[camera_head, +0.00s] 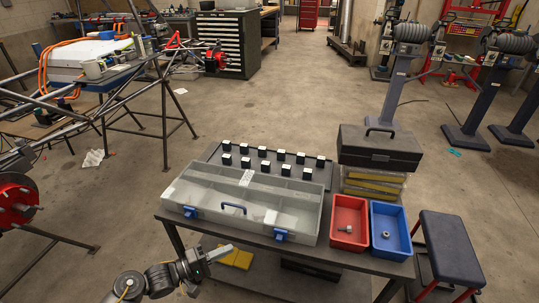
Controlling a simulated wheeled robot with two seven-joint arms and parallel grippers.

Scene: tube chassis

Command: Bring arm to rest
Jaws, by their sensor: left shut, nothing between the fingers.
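My left gripper (221,253) shows at the bottom, left of centre, with my arm coming in from the lower left. Its fingers are together and empty, pointing right, in front of the worktable's (340,258) front edge. My right gripper is not in view.
On the table are a grey compartment case (200,214) with blue latches, a red bin (337,238) and a blue bin (391,250) with small metal parts. A stool (452,238) stands right.

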